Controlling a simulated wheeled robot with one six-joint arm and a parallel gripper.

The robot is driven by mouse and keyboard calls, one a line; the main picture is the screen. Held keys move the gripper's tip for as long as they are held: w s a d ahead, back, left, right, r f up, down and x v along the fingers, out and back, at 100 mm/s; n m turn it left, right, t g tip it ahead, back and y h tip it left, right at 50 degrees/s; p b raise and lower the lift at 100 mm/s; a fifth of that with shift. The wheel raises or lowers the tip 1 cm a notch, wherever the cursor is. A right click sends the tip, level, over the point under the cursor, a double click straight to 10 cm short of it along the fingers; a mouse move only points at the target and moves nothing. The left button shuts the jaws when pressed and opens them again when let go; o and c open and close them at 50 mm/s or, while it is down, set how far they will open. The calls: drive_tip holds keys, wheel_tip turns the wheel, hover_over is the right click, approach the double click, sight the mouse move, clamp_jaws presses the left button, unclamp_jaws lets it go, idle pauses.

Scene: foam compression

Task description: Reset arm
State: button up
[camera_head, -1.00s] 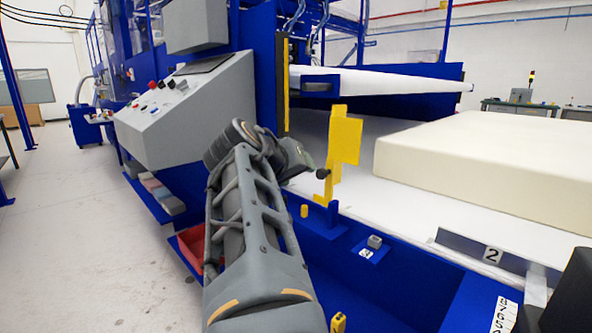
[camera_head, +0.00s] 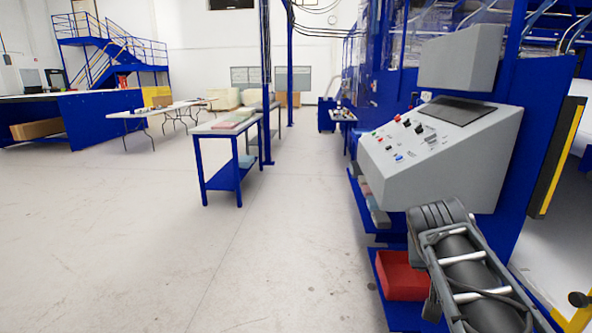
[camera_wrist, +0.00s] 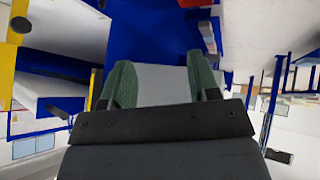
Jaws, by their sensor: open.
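My gripper (camera_wrist: 162,78) shows in the wrist view with its two green-padded fingers spread apart. A plain grey surface shows between and behind them, and I see nothing held. In the head view my arm reaches up from the lower right corner, in front of the grey control console (camera_head: 440,150). The gripper itself cannot be made out there.
The blue machine frame (camera_head: 545,130) fills the right side. A red bin (camera_head: 402,275) lies low beside my arm. A blue-legged table (camera_head: 222,130) stands ahead, and a white folding table (camera_head: 160,110) stands behind it. The floor (camera_head: 200,260) at left and centre is clear.

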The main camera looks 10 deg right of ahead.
drive_tip(key=s+a+r+n+y+p, duration=0.1)
drive_tip(key=a+n+y+p, duration=0.2)
drive_tip(key=a+p, duration=0.4)
drive_tip(key=s+a+r+n+g+y+p, duration=0.1)
drive_tip(key=s+a+r+n+y+p, duration=0.1)
drive_tip(key=a+p, duration=0.6)
drive_tip(key=a+n+y, duration=0.1)
drive_tip(key=a, duration=0.3)
drive_tip(key=shift+a+y, duration=0.15)
drive_tip(key=shift+y, duration=0.25)
drive_tip(key=shift+r, duration=0.1)
drive_tip(key=shift+c, duration=0.2)
drive_tip(key=shift+c, duration=1)
